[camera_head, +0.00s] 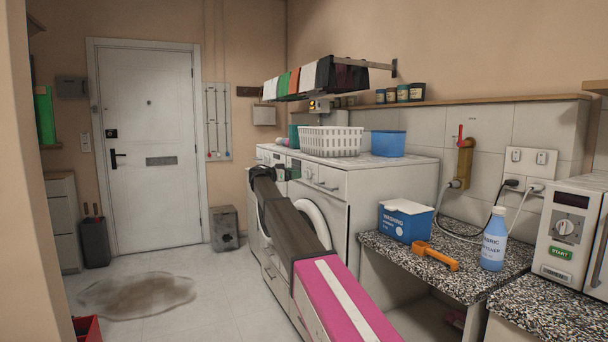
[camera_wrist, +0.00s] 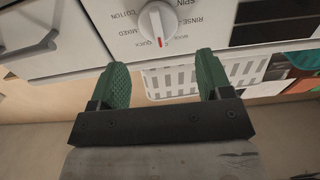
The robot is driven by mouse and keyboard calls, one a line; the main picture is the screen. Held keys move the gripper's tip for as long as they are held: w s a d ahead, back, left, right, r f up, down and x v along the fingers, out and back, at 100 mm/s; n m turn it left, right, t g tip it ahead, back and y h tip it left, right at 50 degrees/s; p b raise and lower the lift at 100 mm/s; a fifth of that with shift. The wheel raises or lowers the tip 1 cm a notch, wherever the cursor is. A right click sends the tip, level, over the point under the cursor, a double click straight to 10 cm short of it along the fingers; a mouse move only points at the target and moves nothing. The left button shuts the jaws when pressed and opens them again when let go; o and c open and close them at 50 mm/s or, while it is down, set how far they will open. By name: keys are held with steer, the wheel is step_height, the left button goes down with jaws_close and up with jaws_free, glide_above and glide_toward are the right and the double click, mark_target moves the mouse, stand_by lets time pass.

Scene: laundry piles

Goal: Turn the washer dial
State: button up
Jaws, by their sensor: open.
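The washer dial (camera_wrist: 160,24) is a round white knob with program words around it, on the white front panel of a washer. It shows at the top middle of the wrist view, which looks turned upside down. My gripper (camera_wrist: 160,68) has two green fingers spread wide apart, with nothing between them. In the picture, the dial lies above the gap between the fingertips; I see no contact. In the camera_head view the white washer (camera_head: 383,205) stands by the wall, and my dark arm reaches across its front.
A white basket (camera_head: 331,142) and a blue tub (camera_head: 384,144) stand on the machines. A clothes rack hangs above. The speckled counter (camera_head: 470,278) at right holds a blue washing box (camera_head: 406,222), an orange scoop (camera_head: 434,256) and a bottle (camera_head: 493,243). A puddle (camera_head: 137,295) lies on the floor.

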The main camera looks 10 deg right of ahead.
mark_target(307, 174)
steer(key=x, duration=0.5)
steer(key=shift+w+d, duration=0.15)
steer(key=shift+d, duration=0.2)
steer(key=c, duration=0.9)
